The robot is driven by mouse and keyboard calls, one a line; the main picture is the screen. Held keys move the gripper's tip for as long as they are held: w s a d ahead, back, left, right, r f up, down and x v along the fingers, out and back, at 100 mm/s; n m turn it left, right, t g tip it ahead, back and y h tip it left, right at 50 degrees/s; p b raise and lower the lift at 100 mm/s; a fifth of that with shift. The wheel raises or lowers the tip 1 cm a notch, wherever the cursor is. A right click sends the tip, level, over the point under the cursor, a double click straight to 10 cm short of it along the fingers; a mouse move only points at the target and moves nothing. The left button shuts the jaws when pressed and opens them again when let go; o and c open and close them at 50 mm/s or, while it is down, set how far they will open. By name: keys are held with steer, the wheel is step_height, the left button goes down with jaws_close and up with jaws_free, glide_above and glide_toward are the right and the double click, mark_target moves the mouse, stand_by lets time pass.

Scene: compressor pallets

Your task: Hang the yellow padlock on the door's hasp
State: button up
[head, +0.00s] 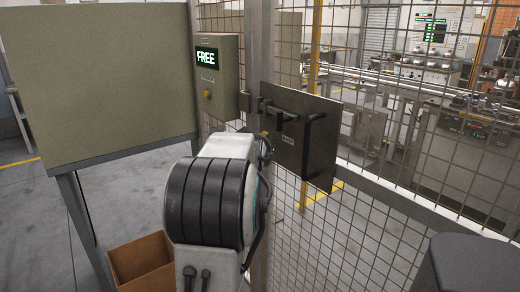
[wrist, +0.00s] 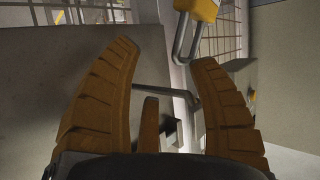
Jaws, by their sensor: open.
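The yellow padlock (wrist: 198,8) is at the top of the wrist view, cut off by the edge. Its grey shackle (wrist: 180,42) points down in the picture. I cannot tell whether the shackle is around anything. My gripper (wrist: 162,65) is open, its two orange-brown fingers wide apart, with the padlock beyond the fingertips and apart from them. A grey rod and a bracket (wrist: 171,130) show between the fingers; I cannot tell if they are the hasp. In the head view the dark door plate (head: 300,150) carries bars and a handle. My arm hides the gripper there.
A grey box (head: 217,75) with a lit FREE sign and yellow button is beside the post. A wire mesh fence (head: 385,235) spans the right. A large panel (head: 100,85) stands at left, above an open brown box (head: 143,262). Machinery is behind the fence.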

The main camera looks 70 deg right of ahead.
steer(key=v, duration=1.2)
steer(key=w+a+n+t+y+p, duration=0.25)
steer(key=w+a+y+p, duration=0.2)
steer(key=w+a, duration=0.55)
steer(key=w+a+n+t+y+p, duration=0.1)
steer(key=w+a+n+y+p, duration=0.3)
steer(key=a, duration=0.9)
steer(key=s+a+n+g+y+p, duration=0.1)
steer(key=s+a+n+p, duration=0.1)
steer(key=a, duration=0.5)
steer(key=s+a+n+g+y+p, duration=0.1)
steer(key=s+a+n+y+p, duration=0.1)
steer(key=a, duration=0.6)
steer(key=s+a+n+g+y+p, duration=0.1)
steer(key=s+a+n+p, duration=0.2)
steer(key=a+p, duration=0.3)
steer(key=shift+a+y, duration=0.35)
steer(key=shift+a, duration=0.55)
steer(key=shift+s+d+n, duration=0.1)
steer(key=shift+d+n, duration=0.05)
steer(key=shift+n, duration=0.1)
